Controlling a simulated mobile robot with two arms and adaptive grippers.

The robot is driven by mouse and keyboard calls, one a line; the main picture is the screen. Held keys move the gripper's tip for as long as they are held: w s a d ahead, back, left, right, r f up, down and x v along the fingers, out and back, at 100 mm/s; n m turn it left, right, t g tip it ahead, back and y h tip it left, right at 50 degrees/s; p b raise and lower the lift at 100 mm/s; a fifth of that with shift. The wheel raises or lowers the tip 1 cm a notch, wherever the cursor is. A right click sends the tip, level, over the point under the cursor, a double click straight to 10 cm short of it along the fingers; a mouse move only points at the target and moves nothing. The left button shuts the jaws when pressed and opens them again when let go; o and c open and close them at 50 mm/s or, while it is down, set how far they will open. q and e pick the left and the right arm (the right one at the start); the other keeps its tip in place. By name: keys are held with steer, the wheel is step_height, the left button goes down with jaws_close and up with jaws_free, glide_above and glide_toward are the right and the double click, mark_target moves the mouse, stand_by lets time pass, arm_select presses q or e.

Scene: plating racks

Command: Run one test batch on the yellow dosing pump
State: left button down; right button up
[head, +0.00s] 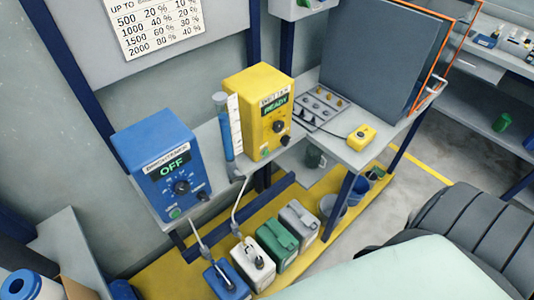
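The yellow dosing pump (259,112) stands on the grey shelf, right of the blue pump. Its green display (275,105) reads READY. A dark knob (278,126) and smaller controls sit on its front, partly too small to make out. A tall measuring cylinder (223,127) with blue liquid and a white scale stands at its left side. A small yellow box with a dark button (362,137) lies on the shelf to the right, with a cable. A printed chart (157,24) with volumes and percentages hangs on the wall. Neither gripper is in view.
The blue pump (156,150) displays OFF. Below, blue (227,281), white (253,263), green (277,246) and grey (299,227) canisters stand on the yellow platform. Buckets stand further right. A tray of small parts (322,106) lies beside a large grey panel (380,50).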

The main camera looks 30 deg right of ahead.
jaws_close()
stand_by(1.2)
